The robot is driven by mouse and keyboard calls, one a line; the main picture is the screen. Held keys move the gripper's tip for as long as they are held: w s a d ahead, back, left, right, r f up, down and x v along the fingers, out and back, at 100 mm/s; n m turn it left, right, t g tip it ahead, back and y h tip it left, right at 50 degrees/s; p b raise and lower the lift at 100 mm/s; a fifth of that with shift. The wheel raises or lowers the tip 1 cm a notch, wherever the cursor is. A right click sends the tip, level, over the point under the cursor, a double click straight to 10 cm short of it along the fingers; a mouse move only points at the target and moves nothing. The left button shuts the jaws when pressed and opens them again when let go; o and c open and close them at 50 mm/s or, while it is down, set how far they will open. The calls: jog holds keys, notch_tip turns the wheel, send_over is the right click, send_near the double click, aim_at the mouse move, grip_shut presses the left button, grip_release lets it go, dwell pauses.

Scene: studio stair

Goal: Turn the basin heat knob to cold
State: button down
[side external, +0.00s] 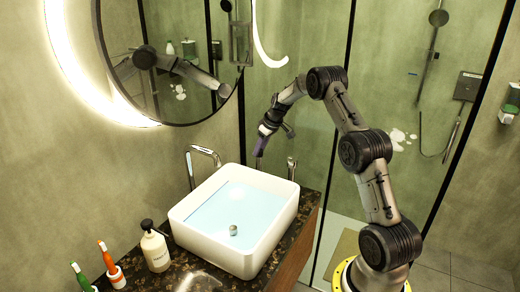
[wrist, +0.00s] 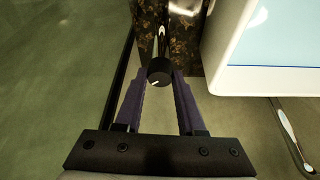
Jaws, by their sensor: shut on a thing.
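The basin heat knob (wrist: 159,71) is a small round black knob with a short white mark near its lower left edge, seen in the wrist view. My gripper (wrist: 162,73) has its two purple fingers on either side of the knob, shut on it. The fingertips are partly hidden beside and behind the knob. In the side external view my gripper (side external: 262,147) reaches down beyond the far side of the white basin (side external: 268,225). The knob cannot be made out there. The basin also shows at the right in the wrist view (wrist: 265,80).
A chrome tap (side external: 203,155) stands at the basin's left, and another metal fitting (side external: 291,168) at its right. The basin holds water. A soap bottle (side external: 155,248) and toothbrushes (side external: 108,262) stand on the dark counter. A glass shower wall (side external: 310,130) is close behind my gripper.

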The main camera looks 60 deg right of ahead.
jog(key=n+y, duration=0.1)
jog(key=n, duration=0.1)
jog(key=n+y, duration=0.1)
jog(key=n, duration=0.2)
jog(key=shift+d+n, duration=0.2)
jog(key=shift+n, duration=0.1)
jog(key=shift+d+n+g+y, duration=0.1)
jog(key=shift+n+g+y, duration=0.3)
jog(key=shift+n, duration=0.75)
jog(key=shift+n+g+y, duration=0.3)
jog(key=shift+n+y, duration=0.1)
jog(key=shift+n, duration=0.75)
jog(key=c, duration=0.5)
grip_release()
jog(key=shift+w, duration=0.1)
